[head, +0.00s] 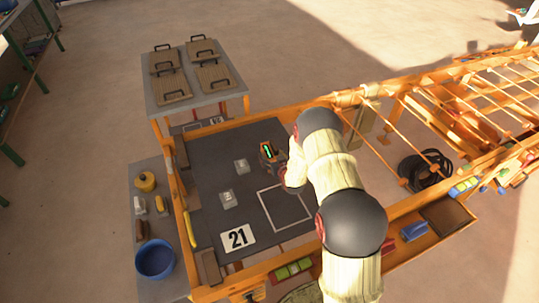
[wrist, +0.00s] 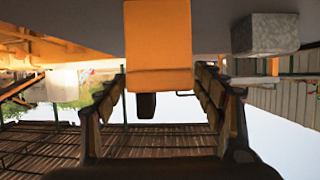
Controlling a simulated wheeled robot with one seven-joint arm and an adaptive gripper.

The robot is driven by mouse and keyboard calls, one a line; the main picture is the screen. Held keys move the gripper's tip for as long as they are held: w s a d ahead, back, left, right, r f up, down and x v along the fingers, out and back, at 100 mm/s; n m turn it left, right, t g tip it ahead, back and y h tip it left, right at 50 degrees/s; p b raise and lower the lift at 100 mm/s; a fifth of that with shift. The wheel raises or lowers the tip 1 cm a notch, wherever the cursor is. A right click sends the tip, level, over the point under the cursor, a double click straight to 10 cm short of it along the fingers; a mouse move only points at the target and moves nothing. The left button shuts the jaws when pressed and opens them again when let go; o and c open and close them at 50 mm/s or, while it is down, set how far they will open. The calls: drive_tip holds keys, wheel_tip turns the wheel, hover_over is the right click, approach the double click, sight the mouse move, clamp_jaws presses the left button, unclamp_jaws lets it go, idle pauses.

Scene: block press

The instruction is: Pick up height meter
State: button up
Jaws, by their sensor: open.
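The height meter (head: 268,151) appears to be the small dark and orange device with a green display on the dark table top. In the wrist view, which looks upside down, an orange body (wrist: 158,45) with a dark part below it stands straight ahead, and I take it to be the same device. My gripper (wrist: 160,82) is open, with one finger on each side of this orange body in the picture. I cannot tell whether the fingers touch it. In the head view my arm hides most of the gripper.
Two pale grey blocks (head: 241,166) (head: 228,200) sit left of the device; a grey block (wrist: 265,35) shows in the wrist view. A blue bowl (head: 155,259) stands on the left side table.

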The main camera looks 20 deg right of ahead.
sight(268, 148)
drive_tip(key=b+x, duration=0.1)
drive_tip(key=x, duration=0.5)
drive_tip(key=shift+w+b, duration=0.25)
drive_tip(key=shift+b, duration=0.1)
drive_tip(key=shift+c, duration=0.9)
drive_tip(key=c, duration=1.4)
drive_tip(key=shift+r, duration=0.15)
drive_tip(key=shift+c, duration=0.8)
